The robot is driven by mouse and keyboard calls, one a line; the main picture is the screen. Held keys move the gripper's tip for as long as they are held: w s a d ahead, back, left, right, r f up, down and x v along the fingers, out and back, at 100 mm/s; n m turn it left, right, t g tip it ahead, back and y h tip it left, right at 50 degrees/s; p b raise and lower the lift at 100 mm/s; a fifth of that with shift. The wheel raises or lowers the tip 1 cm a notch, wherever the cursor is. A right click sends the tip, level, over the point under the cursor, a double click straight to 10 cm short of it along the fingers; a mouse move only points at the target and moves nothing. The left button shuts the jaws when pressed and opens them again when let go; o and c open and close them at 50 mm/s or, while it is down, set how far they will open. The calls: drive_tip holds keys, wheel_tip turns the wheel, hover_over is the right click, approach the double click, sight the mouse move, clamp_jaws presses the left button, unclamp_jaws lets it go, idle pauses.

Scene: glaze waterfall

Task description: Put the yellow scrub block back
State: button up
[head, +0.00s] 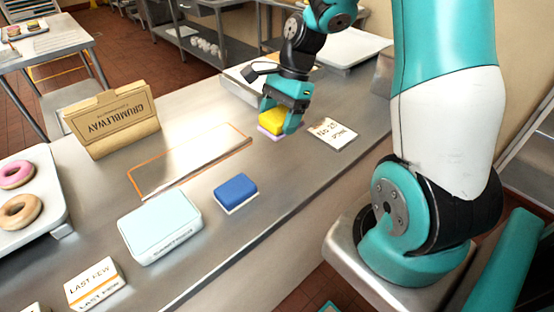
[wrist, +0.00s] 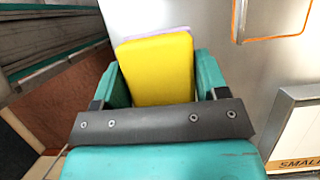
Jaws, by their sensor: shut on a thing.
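The yellow scrub block (head: 272,119) has a pale pink-purple underside layer. It is between the fingers of my gripper (head: 281,122), low over the steel counter near its back part. In the wrist view the yellow scrub block (wrist: 158,70) fills the space between the two teal fingers of my gripper (wrist: 160,80), and a pink edge shows at its far end. My gripper is shut on it. I cannot tell whether the block touches the counter. An orange-outlined rectangle (head: 146,190) is marked on the counter to the left; it also shows in the wrist view (wrist: 237,20).
A blue block (head: 235,190) and a pale blue box (head: 159,228) lie nearer on the counter. A brown folder-like box (head: 113,121) stands beyond the outline. A paper card (head: 332,133) lies right of my gripper. A doughnut tray (head: 50,171) is at left. The outlined area is bare.

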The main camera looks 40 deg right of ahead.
sight(276, 171)
wheel_tip(276, 171, down, 14)
drive_tip(key=shift+r+p, duration=0.25)
drive_tip(key=shift+p, duration=0.2)
drive_tip(key=o, duration=0.9)
drive_tip(key=shift+f, duration=0.1)
drive_tip(key=shift+o, duration=0.2)
drive_tip(key=v, duration=0.4)
drive_tip(key=b+v, duration=0.1)
drive_tip(key=v, duration=0.7)
drive_tip(key=shift+a+r+b, duration=0.3)
drive_tip(key=shift+b, duration=0.1)
drive_tip(key=s+a+r+n, duration=0.3)
drive_tip(key=a+r+n, duration=0.4)
drive_tip(key=a+n, duration=0.4)
drive_tip(key=s+a+r+n, duration=0.3)
drive_tip(key=s+a+n, duration=0.3)
drive_tip(key=s+n, duration=0.1)
drive_tip(key=s+a+r+n, duration=0.3)
drive_tip(key=s+a+n, duration=0.3)
drive_tip(key=a, duration=0.1)
drive_tip(key=shift+s+a+n, duration=0.35)
drive_tip(key=shift+n, duration=0.05)
